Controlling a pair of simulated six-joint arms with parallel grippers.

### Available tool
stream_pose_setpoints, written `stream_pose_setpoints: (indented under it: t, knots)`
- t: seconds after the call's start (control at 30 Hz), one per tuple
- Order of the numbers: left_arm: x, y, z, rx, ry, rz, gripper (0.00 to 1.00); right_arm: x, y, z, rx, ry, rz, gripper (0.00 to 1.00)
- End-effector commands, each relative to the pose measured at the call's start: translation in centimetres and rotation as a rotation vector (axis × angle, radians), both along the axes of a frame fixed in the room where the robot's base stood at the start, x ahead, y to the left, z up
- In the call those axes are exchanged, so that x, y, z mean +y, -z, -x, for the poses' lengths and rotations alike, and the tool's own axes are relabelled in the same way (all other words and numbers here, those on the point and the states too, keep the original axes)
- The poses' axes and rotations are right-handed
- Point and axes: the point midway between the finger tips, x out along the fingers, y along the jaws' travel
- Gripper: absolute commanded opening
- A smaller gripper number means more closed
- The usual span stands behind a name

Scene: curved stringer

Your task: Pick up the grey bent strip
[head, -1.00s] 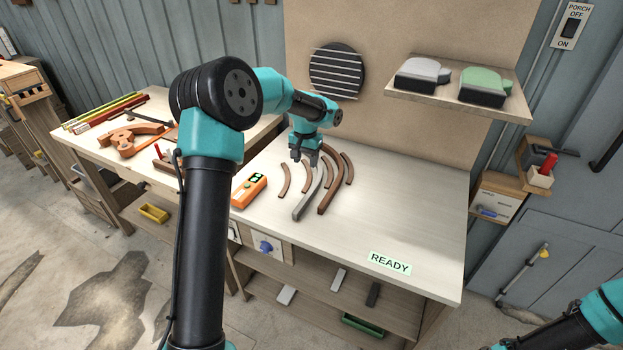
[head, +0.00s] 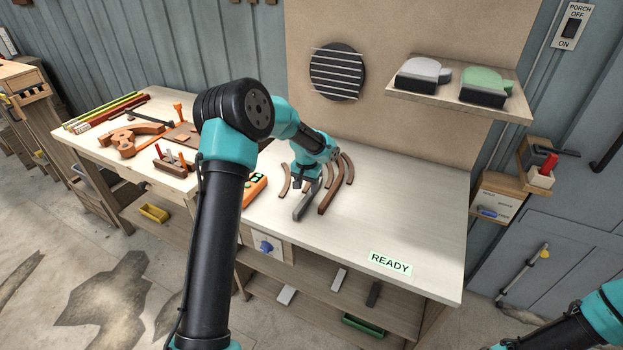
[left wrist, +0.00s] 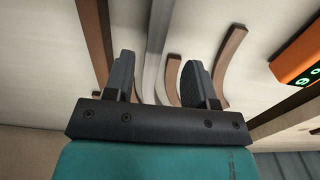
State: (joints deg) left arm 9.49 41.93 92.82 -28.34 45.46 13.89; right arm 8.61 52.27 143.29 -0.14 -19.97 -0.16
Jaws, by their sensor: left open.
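The grey bent strip (head: 303,209) lies on the workbench among brown curved strips. In the left wrist view the grey strip (left wrist: 155,45) runs up between the two fingers. My left gripper (head: 306,184) is open just above it, hiding part of the strip in the head view. In the left wrist view my left gripper (left wrist: 157,68) has its dark fingers apart, one on each side of the grey strip. A thin brown strip (left wrist: 172,72) also shows between the fingers, close to the right finger. I cannot tell whether the fingers touch the bench. My right gripper is out of view.
A brown strip (head: 328,203) lies close right of the grey one. Another brown strip (head: 284,180) lies to its left. An orange device (head: 254,188) sits further left. The bench around the READY label (head: 390,263) is clear.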

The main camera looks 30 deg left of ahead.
Motion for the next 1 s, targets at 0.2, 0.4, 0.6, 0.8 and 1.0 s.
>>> stream_pose_setpoints:
  t: [0.2, 0.4, 0.6, 0.8, 1.0]
  knots:
    - [-0.2, 0.7, 0.1, 0.001, 0.0, 0.0, 0.51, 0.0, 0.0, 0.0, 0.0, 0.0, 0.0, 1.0]
    - [-0.6, 3.4, 0.2, 0.003, 0.001, 0.0, 0.51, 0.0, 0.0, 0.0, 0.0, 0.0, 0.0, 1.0]
    - [-0.6, 5.1, 0.2, 0.001, -0.001, 0.001, 0.51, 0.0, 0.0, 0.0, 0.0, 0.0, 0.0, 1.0]
    - [-0.6, 5.2, 0.1, 0.0, -0.001, 0.001, 0.51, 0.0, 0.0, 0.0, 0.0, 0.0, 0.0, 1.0]
    - [-0.6, 5.2, 0.1, 0.0, 0.0, 0.001, 0.51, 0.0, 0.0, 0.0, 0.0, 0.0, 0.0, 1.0]
